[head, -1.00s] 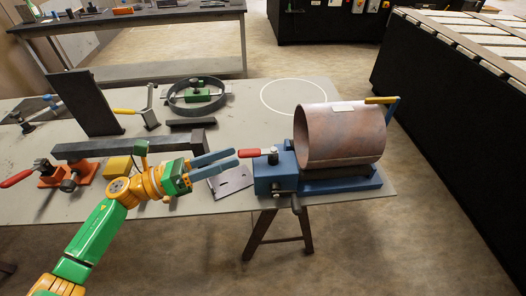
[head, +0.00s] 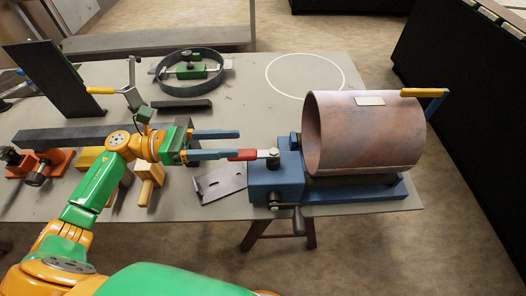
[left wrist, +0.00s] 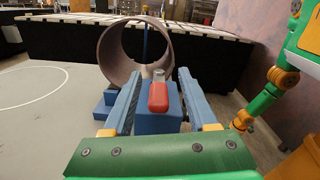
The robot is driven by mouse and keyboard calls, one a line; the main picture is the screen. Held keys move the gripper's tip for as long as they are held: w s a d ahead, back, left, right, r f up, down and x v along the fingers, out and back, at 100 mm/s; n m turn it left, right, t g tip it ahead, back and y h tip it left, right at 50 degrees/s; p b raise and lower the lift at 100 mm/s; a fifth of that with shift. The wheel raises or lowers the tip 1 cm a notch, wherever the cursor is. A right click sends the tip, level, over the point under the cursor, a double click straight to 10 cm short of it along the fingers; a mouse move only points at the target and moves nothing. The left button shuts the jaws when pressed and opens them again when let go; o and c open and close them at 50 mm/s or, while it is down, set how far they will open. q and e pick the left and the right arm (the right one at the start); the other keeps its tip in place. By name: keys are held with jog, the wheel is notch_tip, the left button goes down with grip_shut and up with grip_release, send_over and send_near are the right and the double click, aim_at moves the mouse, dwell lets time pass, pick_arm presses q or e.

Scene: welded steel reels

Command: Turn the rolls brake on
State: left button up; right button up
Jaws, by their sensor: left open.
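The red-handled lever (head: 246,154) sticks out to the left from the top of a blue block (head: 276,178). The block stands at one end of a blue base that bears a large copper-coloured hollow roll (head: 365,133). My left gripper (head: 236,144) is open, just left of the block, with its fingertips at the red handle. In the left wrist view the red handle (left wrist: 158,98) lies between the two blue fingers (left wrist: 159,76), with gaps on both sides. My right arm shows at the right of that view, but its gripper cannot be made out.
A black crank (head: 298,218) hangs at the front of the block. A yellow handle (head: 424,92) rises behind the roll. A dark bar (head: 80,138), a yellow block (head: 149,178), a thin plate (head: 221,182) and a steel ring (head: 188,91) lie on the table. The painted circle (head: 304,58) is clear.

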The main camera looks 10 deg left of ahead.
aim_at(259, 151)
notch_tip(259, 151, down, 4)
jog(key=b, duration=0.3)
pick_arm(q)
jog(key=d+f+p, duration=0.1)
jog(key=d, duration=0.1)
jog(key=w+d+f+p, duration=0.1)
jog(key=d, duration=0.1)
jog(key=d+f+p, duration=0.1)
jog(key=d+p, duration=0.1)
jog(key=shift+w+d+f, duration=0.25)
jog(key=shift+w+d, duration=0.1)
jog(key=shift+d+f, duration=0.1)
jog(key=shift+d, duration=0.05)
jog(key=shift+f, duration=0.1)
pick_arm(e)
notch_tip(259, 151, up, 4)
jog(key=shift+s+f, duration=0.1)
jog(key=shift+s, duration=0.05)
pick_arm(q)
grip_shut()
